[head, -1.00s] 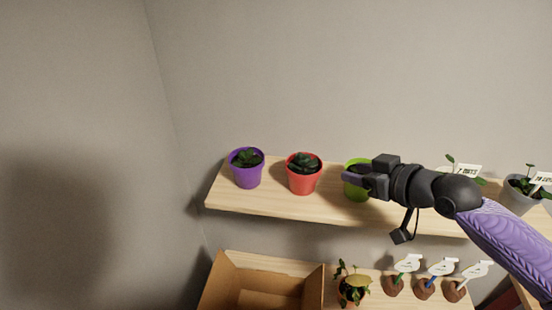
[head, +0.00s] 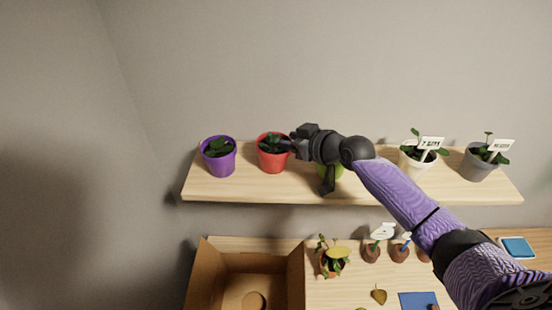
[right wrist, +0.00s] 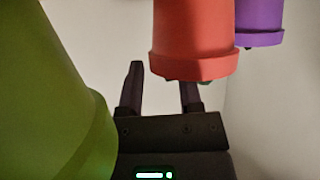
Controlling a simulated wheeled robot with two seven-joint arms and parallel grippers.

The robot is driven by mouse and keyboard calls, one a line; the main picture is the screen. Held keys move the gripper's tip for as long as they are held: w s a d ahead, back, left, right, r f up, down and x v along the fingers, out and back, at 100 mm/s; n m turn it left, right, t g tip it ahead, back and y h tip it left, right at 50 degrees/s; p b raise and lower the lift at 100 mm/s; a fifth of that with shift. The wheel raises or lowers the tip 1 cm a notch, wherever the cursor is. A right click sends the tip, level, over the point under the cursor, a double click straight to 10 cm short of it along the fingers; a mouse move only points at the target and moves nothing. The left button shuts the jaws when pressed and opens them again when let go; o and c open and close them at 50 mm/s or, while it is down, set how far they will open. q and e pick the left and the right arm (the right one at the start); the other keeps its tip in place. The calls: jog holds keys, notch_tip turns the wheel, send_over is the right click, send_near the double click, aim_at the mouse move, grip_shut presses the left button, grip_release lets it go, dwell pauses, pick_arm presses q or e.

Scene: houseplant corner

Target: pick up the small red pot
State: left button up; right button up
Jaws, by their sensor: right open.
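The small red pot (head: 270,160) stands upright on the upper wooden shelf, with dark soil and a green plant in it. My right gripper (head: 287,146) is open and empty at the right side of the red pot's rim, overlapping it in the head view. In the right wrist view the red pot (right wrist: 195,40) appears upside down, beyond the open fingers (right wrist: 161,88). Its rim covers the tip of the right-hand finger; the pot is not centred between them. I cannot tell whether they touch. My left gripper is not in view.
A purple pot (head: 219,162) stands left of the red one. A green pot (head: 331,173) is mostly hidden behind my right arm and looms close in the right wrist view (right wrist: 45,100). White (head: 413,165) and grey (head: 475,168) pots stand right. An open cardboard box (head: 204,275) sits below.

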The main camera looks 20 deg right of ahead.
jog(key=shift+f, duration=0.1)
jog(key=shift+c, duration=1.1)
jog(key=shift+a, duration=0.1)
grip_shut()
